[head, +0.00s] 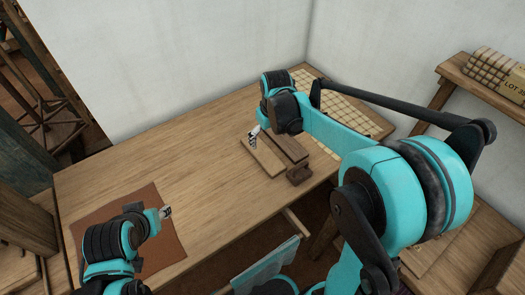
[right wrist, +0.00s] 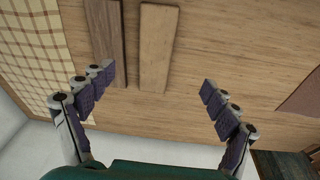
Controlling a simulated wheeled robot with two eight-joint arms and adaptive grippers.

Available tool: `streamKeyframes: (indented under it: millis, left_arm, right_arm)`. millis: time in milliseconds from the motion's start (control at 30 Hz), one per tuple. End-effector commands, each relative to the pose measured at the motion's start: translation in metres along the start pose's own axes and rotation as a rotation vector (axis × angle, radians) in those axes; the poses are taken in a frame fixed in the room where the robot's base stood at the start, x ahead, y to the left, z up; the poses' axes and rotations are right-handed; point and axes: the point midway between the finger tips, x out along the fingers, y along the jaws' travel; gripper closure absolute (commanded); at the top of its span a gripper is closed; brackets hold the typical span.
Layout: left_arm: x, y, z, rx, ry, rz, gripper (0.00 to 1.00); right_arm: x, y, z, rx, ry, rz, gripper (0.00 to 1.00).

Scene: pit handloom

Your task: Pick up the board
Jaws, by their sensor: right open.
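A flat light-brown board (head: 265,160) lies on the wooden table in the head view. It also shows in the right wrist view (right wrist: 159,45), apart from a darker wooden piece (right wrist: 104,40) lying alongside it. My right gripper (head: 254,133) is just above the board's far end in the head view. In the right wrist view its open fingers (right wrist: 158,84) are spread wide on either side of the board's near end, with nothing between them held. My left gripper (head: 166,212) is over the brown mat, away from the board; its opening is too small to tell.
The darker wooden piece (head: 290,150) sits right of the board in the head view. A checked cloth (head: 305,77) covers the table's back right. A brown mat (head: 168,255) lies at front left. White walls stand behind. The table (head: 190,150) between mat and board is clear.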

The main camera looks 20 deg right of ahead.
Motion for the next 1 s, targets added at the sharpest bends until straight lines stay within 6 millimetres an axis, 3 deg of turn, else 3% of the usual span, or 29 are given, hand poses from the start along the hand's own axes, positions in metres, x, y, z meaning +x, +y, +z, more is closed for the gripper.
streamKeyframes:
  millis: [33, 200, 400, 867, 1000]
  left_arm:
    - [-0.005, 0.0, -0.004, 0.0, 0.0, 0.0, 0.6]
    - [-0.013, 0.0, -0.01, 0.0, 0.0, 0.0, 0.6]
    - [-0.018, 0.0, -0.013, 0.0, 0.0, 0.0, 0.6]
    - [-0.006, 0.0, -0.004, 0.0, 0.0, 0.0, 0.6]
    - [0.005, 0.0, 0.003, 0.0, 0.0, 0.0, 0.6]
  right_arm:
    - [0.009, 0.003, -0.013, -0.014, -0.025, -0.006, 0.12]
    - [0.045, 0.009, -0.038, -0.061, -0.107, -0.03, 0.12]
    - [0.076, 0.013, -0.051, -0.095, -0.164, -0.049, 0.12]
    - [0.121, 0.009, -0.045, -0.105, -0.179, -0.055, 0.12]
    - [0.142, 0.005, -0.039, -0.105, -0.178, -0.054, 0.12]
